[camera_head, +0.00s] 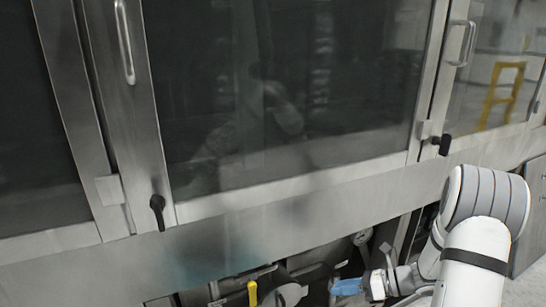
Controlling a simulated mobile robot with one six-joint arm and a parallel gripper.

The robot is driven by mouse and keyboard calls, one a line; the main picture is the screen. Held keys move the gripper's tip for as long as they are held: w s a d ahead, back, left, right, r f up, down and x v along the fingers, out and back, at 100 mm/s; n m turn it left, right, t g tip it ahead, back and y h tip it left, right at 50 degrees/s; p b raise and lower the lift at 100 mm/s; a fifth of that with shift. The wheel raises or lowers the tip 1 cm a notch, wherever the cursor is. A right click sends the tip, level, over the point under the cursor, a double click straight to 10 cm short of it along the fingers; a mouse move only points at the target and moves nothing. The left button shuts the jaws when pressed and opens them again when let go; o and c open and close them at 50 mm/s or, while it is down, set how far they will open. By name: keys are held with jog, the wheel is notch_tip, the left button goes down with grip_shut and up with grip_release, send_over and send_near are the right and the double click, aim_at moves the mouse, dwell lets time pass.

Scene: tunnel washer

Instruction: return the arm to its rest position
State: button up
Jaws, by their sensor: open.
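My white and grey arm (478,225) reaches in from the lower right, bent at a grey-banded joint, in front of the washer's lower edge. My gripper (372,284) is small and low in the picture, left of the arm, and points left. It is open. Its tips are close beside a blue handle (346,286) in the opening under the steel panel; I cannot tell whether they touch it. Part of the wrist is hidden behind the arm.
The washer's steel panel (300,222) overhangs the low opening with pipes. A yellow handle (252,293) and a round gauge (362,237) are there. Glass doors (290,80) with black latches (157,208) rise above. A grey cabinet (530,215) stands at the right.

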jog(key=s+a+r+n+h+p, duration=0.1)
jog(key=s+r+n+h+p, duration=0.3)
jog(key=r+n, duration=0.5)
jog(key=s+a+r+n+h+p, duration=0.1)
jog(key=s+r+n+h+p, duration=0.3)
jog(key=s+r+n, duration=0.5)
jog(key=s+a+r+n+h+p, duration=0.2)
jog(key=s+r+n+h+p, duration=0.3)
jog(key=r+n, duration=0.4)
notch_tip(320, 180, up, 6)
jog(key=s+p, duration=0.1)
jog(key=p, duration=0.1)
jog(key=shift+s+f+g+p, duration=0.15)
jog(key=shift+s+g+p, duration=0.15)
jog(key=shift+p, duration=0.05)
